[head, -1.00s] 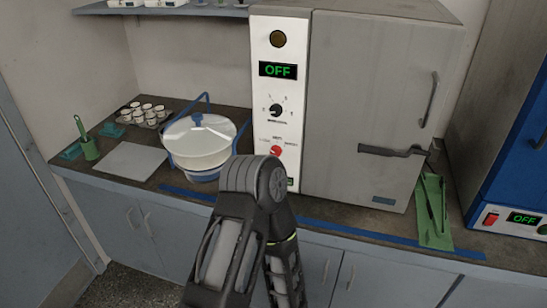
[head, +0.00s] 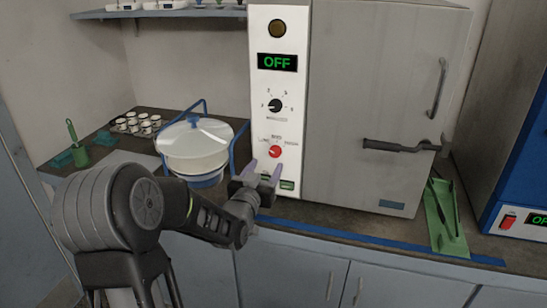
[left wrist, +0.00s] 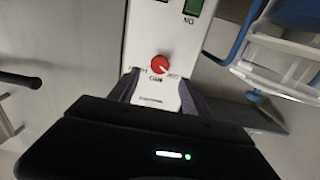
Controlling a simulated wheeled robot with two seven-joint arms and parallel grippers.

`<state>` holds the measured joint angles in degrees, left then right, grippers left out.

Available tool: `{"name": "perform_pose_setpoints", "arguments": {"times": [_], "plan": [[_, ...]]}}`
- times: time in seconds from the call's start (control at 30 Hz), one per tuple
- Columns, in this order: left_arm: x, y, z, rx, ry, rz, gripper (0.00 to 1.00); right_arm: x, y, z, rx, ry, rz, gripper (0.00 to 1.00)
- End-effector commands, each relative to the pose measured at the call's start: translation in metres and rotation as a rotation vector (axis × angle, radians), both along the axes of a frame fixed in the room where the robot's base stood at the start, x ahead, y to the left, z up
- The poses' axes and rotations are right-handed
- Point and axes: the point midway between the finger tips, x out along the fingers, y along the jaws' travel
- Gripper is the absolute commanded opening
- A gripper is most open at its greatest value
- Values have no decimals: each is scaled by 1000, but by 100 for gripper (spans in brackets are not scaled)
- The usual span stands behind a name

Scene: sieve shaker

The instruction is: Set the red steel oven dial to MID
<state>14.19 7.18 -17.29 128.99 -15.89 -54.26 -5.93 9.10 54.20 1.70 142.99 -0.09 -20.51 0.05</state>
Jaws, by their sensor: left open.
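The red dial (head: 275,152) sits low on the white control panel of the steel oven (head: 375,110), with small printed labels around it too small to read surely. It also shows in the left wrist view (left wrist: 160,64), between and just beyond my fingers. My left gripper (head: 264,172) is open and empty, a little below the dial and in front of the panel. Its two fingers also show in the left wrist view (left wrist: 155,90), one on each side of the panel's strip. I cannot tell the gap to the dial. The oven display (head: 277,62) reads OFF. My right gripper is out of view.
A black dial (head: 275,105) is above the red one. A white pot in a blue frame (head: 195,145) stands close left of the panel. Small cups (head: 138,123), a green tray (head: 445,218) and a blue oven (head: 522,150) stand farther off. Blue tape (head: 370,241) runs along the counter's front.

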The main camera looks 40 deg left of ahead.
Motion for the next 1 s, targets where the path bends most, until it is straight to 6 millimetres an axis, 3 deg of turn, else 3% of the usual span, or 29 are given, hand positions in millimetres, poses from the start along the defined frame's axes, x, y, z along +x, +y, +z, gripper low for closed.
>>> {"name": "perform_pose_setpoints", "arguments": {"times": [0.23, 0.7, 1.0], "plan": [[12, 3, 0, -1, 3, -1, 56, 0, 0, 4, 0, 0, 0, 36], [71, 24, -1, -2, 3, -2, 56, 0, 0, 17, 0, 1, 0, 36], [74, 25, -1, -3, 2, -1, 56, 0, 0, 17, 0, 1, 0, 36]]}}
